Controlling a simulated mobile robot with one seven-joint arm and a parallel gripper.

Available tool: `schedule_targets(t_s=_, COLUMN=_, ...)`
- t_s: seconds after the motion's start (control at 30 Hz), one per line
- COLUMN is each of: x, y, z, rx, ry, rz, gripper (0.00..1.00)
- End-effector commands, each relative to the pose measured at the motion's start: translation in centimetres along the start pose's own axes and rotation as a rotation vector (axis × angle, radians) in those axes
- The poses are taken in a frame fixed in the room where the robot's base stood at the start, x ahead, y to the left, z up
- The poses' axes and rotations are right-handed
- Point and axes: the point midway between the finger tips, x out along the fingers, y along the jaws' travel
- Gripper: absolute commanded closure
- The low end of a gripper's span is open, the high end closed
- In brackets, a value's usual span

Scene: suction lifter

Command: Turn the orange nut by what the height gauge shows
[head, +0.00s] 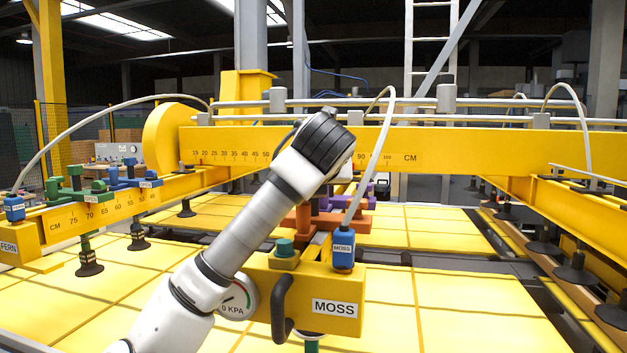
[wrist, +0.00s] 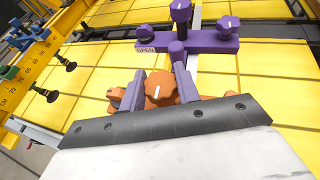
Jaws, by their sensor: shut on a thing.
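The orange nut (wrist: 165,90) is a lobed knob with a white mark on top, pointing nearly straight up in the wrist view. My gripper (wrist: 157,79) has one finger on each side of the nut and is shut on it. In the head view my arm hides the fingers and the nut. Orange frame parts (head: 348,222) show beside my arm there. A purple bracket (wrist: 215,47) labelled OPEN, with purple knobs, lies just beyond the nut.
A yellow block labelled MOSS (head: 335,308) with a black handle and a blue hose fitting (head: 343,248) stands close to my arm. A yellow beam with a CM scale (head: 440,145) crosses behind. Green clamps (head: 75,185) and suction cups (head: 89,268) are at left. Yellow panels lie below.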

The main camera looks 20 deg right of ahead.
Motion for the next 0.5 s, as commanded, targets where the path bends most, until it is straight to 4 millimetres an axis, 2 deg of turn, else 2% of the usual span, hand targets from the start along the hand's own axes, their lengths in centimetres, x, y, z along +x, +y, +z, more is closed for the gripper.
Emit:
schedule_targets(t_s=0.27, x=0.00, y=0.12, z=-0.04, rx=0.015, ry=0.000, rz=-0.038, gripper=0.91)
schedule_targets(t_s=0.5, x=0.04, y=0.20, z=-0.07, rx=0.068, ry=-0.001, rz=-0.168, gripper=0.91)
